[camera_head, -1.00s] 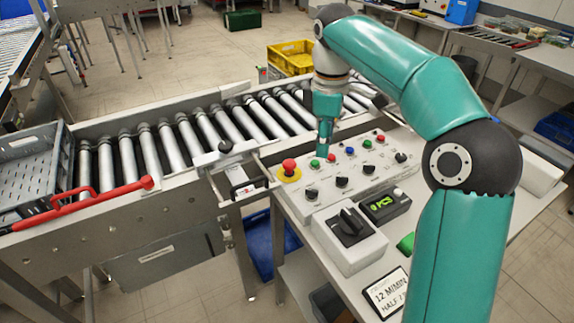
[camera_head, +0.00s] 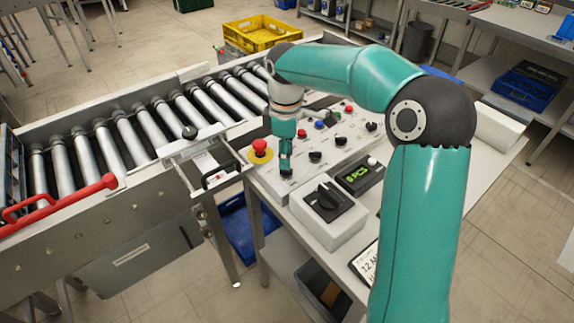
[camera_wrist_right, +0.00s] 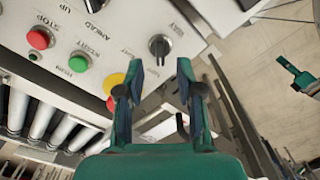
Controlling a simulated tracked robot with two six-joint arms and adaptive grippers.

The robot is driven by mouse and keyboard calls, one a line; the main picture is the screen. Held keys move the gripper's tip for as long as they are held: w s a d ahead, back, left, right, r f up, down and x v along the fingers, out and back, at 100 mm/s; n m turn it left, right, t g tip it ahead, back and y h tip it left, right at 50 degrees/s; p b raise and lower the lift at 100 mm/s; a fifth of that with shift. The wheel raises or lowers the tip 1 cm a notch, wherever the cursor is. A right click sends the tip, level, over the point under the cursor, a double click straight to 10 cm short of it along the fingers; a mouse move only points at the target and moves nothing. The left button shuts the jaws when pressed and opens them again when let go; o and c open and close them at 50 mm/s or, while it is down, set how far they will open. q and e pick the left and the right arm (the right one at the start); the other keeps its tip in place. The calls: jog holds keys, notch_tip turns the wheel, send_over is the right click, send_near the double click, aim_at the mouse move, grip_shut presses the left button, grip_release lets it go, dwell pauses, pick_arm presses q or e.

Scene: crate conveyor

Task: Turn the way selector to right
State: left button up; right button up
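The way selector (camera_wrist_right: 160,46) is a black knob with a pale line on the control panel (camera_head: 330,160), with the word "WAY" beside it in the right wrist view. In the head view its spot at the panel's front left end is mostly covered by my right gripper (camera_head: 286,172). In the wrist view my right gripper (camera_wrist_right: 160,72) is open, its two fingers apart with nothing between them. The knob shows just beyond the fingertips; contact cannot be seen. A small teal part, seemingly my left gripper (camera_wrist_right: 300,78), shows at the right edge of the wrist view.
A red emergency stop (camera_head: 260,148) on a yellow base sits close beside my right gripper. Other black knobs (camera_head: 315,156) and coloured buttons line the panel. A grey box with a large rotary switch (camera_head: 329,198) and a display (camera_head: 358,174) stand in front. The roller conveyor (camera_head: 130,135) runs at left.

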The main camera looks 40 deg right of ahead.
aim_at(286, 171)
jog(key=shift+f, duration=2.1)
grip_shut()
jog(key=shift+d, duration=0.1)
